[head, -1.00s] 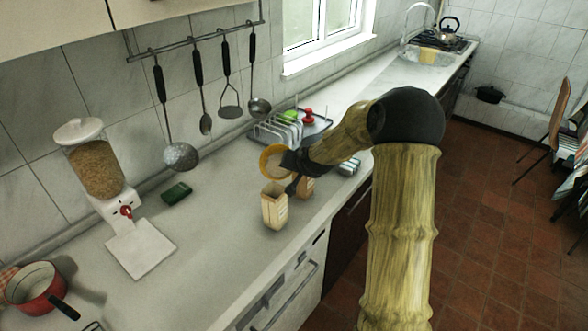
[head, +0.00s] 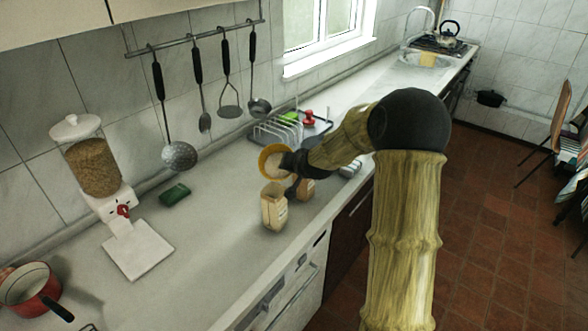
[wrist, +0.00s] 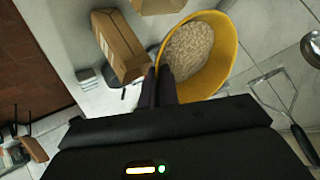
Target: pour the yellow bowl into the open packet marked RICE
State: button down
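The yellow bowl (head: 264,154) holds pale grains and is in the air just behind and above the front packet. It also shows in the wrist view (wrist: 232,50), with the grains inside. My gripper (head: 287,163) is shut on the bowl's rim; its dark fingers (wrist: 165,85) reach the rim in the wrist view. The front cream packet (head: 274,210) stands upright with its top open. A second brown packet (head: 305,190) stands behind it to the right, partly hidden by my gripper. I cannot read the marking on either packet.
A dish rack (head: 277,130) and a tray with green and red items stand behind the bowl. A green sponge (head: 174,194), a grain dispenser (head: 95,165) and a red pot (head: 30,290) are to the left. Utensils hang on the wall. The counter left of the packets is clear.

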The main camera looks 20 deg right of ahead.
jog(key=shift+s+a+r+n+t+h+b, duration=0.25)
jog(key=shift+t+b, duration=0.55)
jog(key=shift+b, duration=1.8)
jog(key=shift+s+a+r+n+t+h+b, duration=0.2)
jog(key=shift+t+b, duration=0.6)
jog(key=shift+b, duration=1.8)
jog(key=shift+s+r+n+t+h+b, duration=0.3)
jog(key=shift+t+b, duration=0.5)
jog(key=shift+b, duration=1.8)
jog(key=shift+s+a+n+t+b, duration=0.25)
jog(key=shift+s+t+b, duration=0.3)
jog(key=shift+b, duration=1.25)
